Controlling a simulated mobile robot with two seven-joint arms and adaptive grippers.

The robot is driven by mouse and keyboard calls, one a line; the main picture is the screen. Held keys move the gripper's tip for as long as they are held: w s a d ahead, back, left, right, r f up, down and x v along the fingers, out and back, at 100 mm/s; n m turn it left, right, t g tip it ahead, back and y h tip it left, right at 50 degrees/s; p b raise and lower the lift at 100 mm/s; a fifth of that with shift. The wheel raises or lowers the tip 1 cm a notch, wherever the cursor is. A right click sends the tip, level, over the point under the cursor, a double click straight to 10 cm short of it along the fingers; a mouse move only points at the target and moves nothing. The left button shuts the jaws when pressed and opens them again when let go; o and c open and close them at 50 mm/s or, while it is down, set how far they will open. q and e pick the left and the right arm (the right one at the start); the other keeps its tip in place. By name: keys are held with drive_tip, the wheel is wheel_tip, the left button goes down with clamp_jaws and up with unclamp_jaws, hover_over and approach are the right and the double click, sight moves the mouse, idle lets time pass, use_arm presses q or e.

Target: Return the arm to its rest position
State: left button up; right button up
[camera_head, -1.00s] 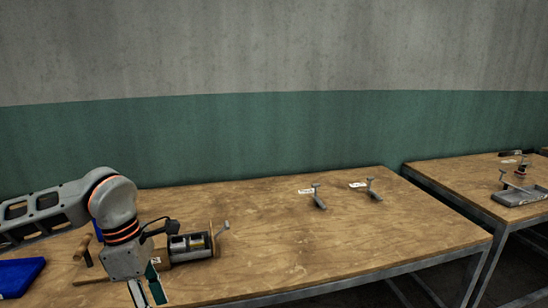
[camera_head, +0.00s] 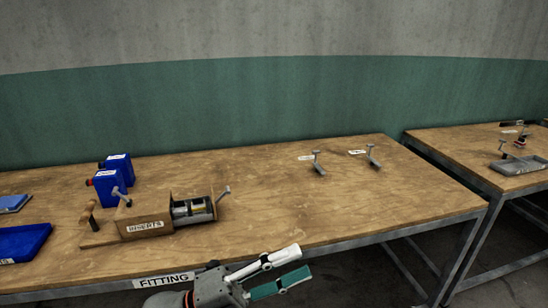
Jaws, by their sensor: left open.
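My left gripper (camera_head: 302,266) is at the bottom middle of the head view, in front of the near edge of the wooden table (camera_head: 270,200). Its two fingers, one with a white face and one with a green pad, point right and stand apart with nothing between them. Only the wrist end of my left arm (camera_head: 212,290) shows at the bottom edge. My right gripper is not in view.
A press fixture with a cylinder (camera_head: 192,210) and a box labelled INSERTS (camera_head: 146,226) stand on the table. Two metal pieces (camera_head: 318,163) (camera_head: 373,157) stand at the back right. The table's middle is clear.

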use_arm(q)
drive_tip(key=w+a+f+n+t+y, duration=0.2)
drive_tip(key=a+f+n+t+y, duration=0.45)
drive_tip(key=f+n, duration=0.35)
drive_tip(key=w+a+f+n+t+y, duration=0.2)
drive_tip(key=a+f+n+t+y, duration=0.45)
drive_tip(key=n, duration=0.55)
drive_tip(key=s+a+f+n+g+y, duration=0.2)
drive_tip(key=s+a+f+n+g, duration=0.1)
drive_tip(key=f, duration=0.7)
drive_tip(key=s+a+f+n+g+y, duration=0.3)
drive_tip(key=s+a+f, duration=0.4)
drive_tip(key=s+f, duration=0.3)
drive_tip(key=shift+f+n+g+y, duration=0.3)
drive_tip(key=shift+f+n+g, duration=0.25)
drive_tip(key=shift+n, duration=0.35)
